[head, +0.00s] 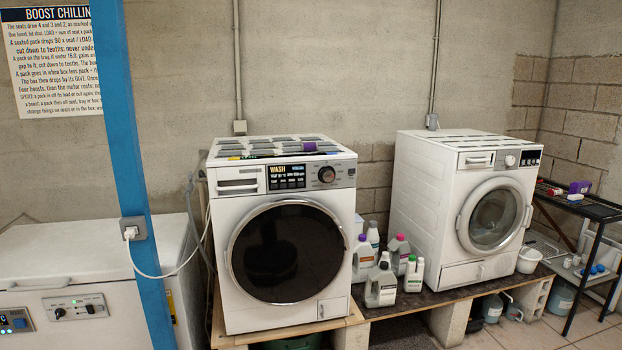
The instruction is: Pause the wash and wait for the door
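A white front-loading washer (228,266) stands on a wooden plinth at the middle left. Its round dark door (284,253) looks shut, and the drum behind the glass is too dark to see into. The control panel has a small lit display (287,176) headed "WASH"; its smaller text is too small to read. A dark round knob (326,174) sits right of the display. My gripper is not in view.
A second white front-loader (440,170) stands to the right. Several bottles (381,285) stand between the machines. A blue post (130,170) with a socket and hanging cable stands left, before a white chest (60,262). A black rack (585,207) is far right.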

